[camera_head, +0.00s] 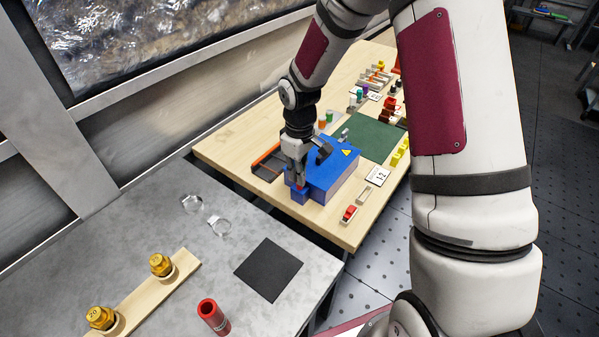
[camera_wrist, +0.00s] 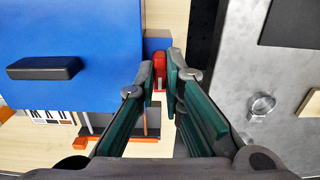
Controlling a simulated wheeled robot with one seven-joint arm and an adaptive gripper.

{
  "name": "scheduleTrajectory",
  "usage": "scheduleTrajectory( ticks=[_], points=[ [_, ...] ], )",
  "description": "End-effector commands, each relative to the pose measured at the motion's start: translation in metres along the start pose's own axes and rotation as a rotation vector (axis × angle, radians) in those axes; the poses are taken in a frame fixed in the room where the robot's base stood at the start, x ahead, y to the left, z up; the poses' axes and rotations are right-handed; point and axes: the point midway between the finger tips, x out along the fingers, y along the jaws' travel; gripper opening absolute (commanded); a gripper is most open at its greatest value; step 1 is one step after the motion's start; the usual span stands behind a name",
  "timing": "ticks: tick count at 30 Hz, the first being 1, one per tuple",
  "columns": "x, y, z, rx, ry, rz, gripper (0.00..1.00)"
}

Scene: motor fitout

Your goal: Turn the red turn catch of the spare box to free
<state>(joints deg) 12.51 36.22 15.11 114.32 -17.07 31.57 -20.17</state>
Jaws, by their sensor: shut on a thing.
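The spare box is a blue box (camera_head: 333,178) with a yellow warning label, on the wooden table; it also fills the upper left of the wrist view (camera_wrist: 80,90). A black handle (camera_wrist: 45,68) is on its top. The red turn catch (camera_wrist: 159,66) sits beside the box's edge, on a small blue block (camera_head: 300,197). My gripper (camera_head: 298,181) points down at this end of the box. In the wrist view its fingertips (camera_wrist: 160,78) are shut on the red catch from both sides. The fingers partly hide the catch, and I cannot tell its turn position.
A green mat (camera_head: 376,138) and small parts lie behind the box. The grey bench in front holds a black mat (camera_head: 268,269), a red cylinder (camera_head: 213,316) and a wooden rack (camera_head: 150,300) with brass parts.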

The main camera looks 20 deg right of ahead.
Motion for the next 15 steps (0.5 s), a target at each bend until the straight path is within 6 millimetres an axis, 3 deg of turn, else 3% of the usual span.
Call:
scheduleTrajectory(
  ticks=[6, 9, 15],
  points=[
    [-0.0004, 0.0004, -0.0004, -0.002, 0.001, 0.002, 0.0],
    [-0.0004, 0.0004, -0.0004, -0.002, 0.001, 0.001, 0.27],
    [-0.0002, 0.0002, -0.0002, -0.001, 0.0, 0.001, 0.29]
  ],
)
